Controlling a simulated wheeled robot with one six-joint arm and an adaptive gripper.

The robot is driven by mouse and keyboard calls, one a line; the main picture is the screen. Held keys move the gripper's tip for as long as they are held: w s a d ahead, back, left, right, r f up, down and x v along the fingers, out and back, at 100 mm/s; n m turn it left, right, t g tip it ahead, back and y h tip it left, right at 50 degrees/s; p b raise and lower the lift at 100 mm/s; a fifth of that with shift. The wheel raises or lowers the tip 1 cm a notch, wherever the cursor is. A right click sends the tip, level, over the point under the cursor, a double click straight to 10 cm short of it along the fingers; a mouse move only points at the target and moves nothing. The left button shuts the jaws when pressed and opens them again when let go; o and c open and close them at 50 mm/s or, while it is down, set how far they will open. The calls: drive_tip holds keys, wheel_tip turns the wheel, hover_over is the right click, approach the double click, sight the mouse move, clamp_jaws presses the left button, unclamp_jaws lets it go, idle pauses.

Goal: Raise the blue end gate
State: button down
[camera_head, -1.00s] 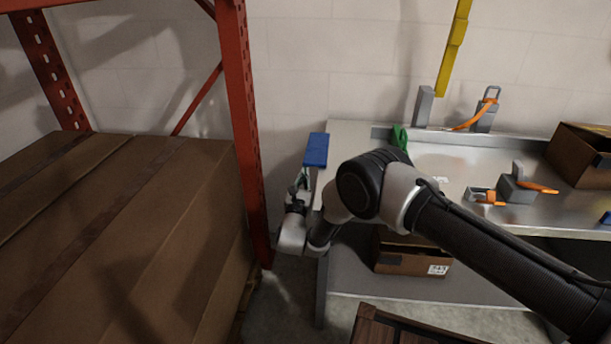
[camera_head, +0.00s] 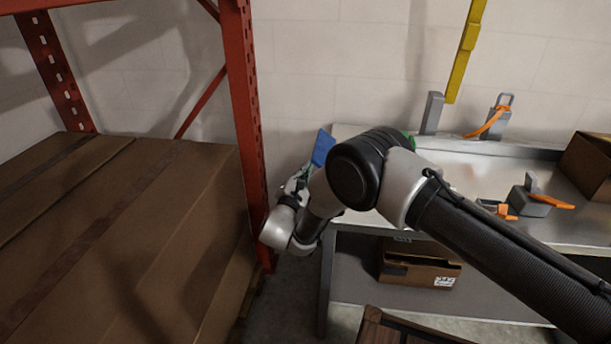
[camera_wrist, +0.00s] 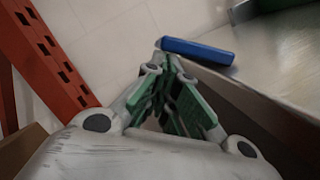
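The blue end gate (camera_head: 322,148) is a flat blue panel at the left end of the metal bench (camera_head: 470,175). It looks tilted in the head view. In the wrist view the blue end gate (camera_wrist: 197,50) is a bar just beyond my fingertips, beside the bench edge. My gripper (camera_wrist: 168,66) has grey fingers with green pads that converge, tips close together, with nothing seen between them. In the head view my gripper (camera_head: 305,174) is just below and left of the gate. I cannot tell whether the tips touch it.
A red rack post (camera_head: 247,120) stands close left of my gripper, with large brown boxes (camera_head: 120,230) on that side. Grey fixtures with orange handles (camera_head: 545,200) sit on the bench. A cardboard box (camera_head: 425,262) is underneath. A yellow bar (camera_head: 463,55) is at the wall.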

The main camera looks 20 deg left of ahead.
sight(313, 158)
drive_tip(key=r+m, duration=0.1)
drive_tip(key=m, duration=0.1)
drive_tip(key=d+r+m+h, duration=0.1)
drive_tip(key=m, duration=0.1)
drive_tip(key=r+m+g, duration=0.1)
drive_tip(key=m, duration=0.1)
drive_tip(key=shift+w+d+r, duration=0.2)
drive_tip(key=shift+r, duration=0.05)
drive_tip(key=m, duration=0.1)
drive_tip(key=d+r+m, duration=0.1)
drive_tip(key=m, duration=0.1)
drive_tip(key=shift+w+d+r+g+h, duration=0.1)
drive_tip(key=shift+g+h, duration=0.3)
drive_tip(key=shift+w+d+r, duration=0.1)
drive_tip(key=shift+d+r, duration=0.15)
drive_tip(key=shift+d, duration=0.1)
